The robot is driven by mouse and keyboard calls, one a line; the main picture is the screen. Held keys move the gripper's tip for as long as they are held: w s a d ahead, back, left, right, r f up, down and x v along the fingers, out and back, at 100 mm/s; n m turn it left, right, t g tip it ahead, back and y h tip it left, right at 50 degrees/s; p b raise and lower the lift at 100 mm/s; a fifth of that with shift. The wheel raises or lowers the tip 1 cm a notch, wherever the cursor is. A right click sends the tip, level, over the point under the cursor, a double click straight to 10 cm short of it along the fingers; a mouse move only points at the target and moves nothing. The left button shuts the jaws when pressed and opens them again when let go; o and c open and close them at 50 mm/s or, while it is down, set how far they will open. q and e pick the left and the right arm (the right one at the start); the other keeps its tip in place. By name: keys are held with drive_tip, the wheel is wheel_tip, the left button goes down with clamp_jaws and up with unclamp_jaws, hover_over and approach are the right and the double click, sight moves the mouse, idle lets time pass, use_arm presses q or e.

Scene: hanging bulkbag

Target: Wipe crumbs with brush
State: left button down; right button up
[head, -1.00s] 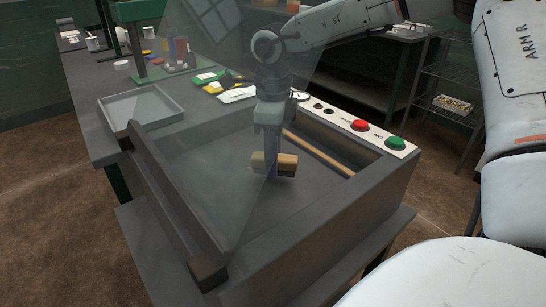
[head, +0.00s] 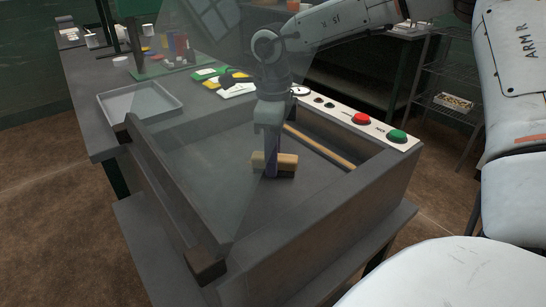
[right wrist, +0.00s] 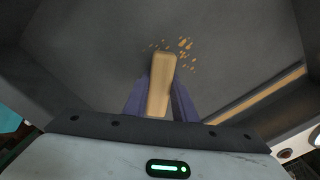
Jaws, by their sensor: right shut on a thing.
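My right gripper (head: 270,172) reaches down into the grey open-topped box and is shut on a pale wooden brush (head: 286,165). In the right wrist view, the brush (right wrist: 161,85) stands between the two purple-grey fingers. Small tan crumbs (right wrist: 184,47) lie scattered on the box floor just beyond the brush tip, mostly to its right. In the head view I cannot make out the crumbs. Whether the bristles touch the floor is hidden. My left gripper is not in view.
The box has dark raised walls (head: 330,215) and a translucent pane on its left. A wooden strip (head: 318,147) runs along its far right side. A panel with red (head: 361,118) and green (head: 397,136) buttons borders it. A grey tray (head: 140,101) sits behind.

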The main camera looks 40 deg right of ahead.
drive_tip(key=shift+w+d+b, duration=0.15)
drive_tip(key=shift+w, duration=0.9)
drive_tip(key=shift+w+d+b, duration=0.1)
drive_tip(key=shift+w+b, duration=0.05)
drive_tip(key=shift+w, duration=0.9)
drive_tip(key=shift+w+d+f, duration=0.1)
drive_tip(key=shift+w+d, duration=0.05)
drive_tip(key=shift+w, duration=1.5)
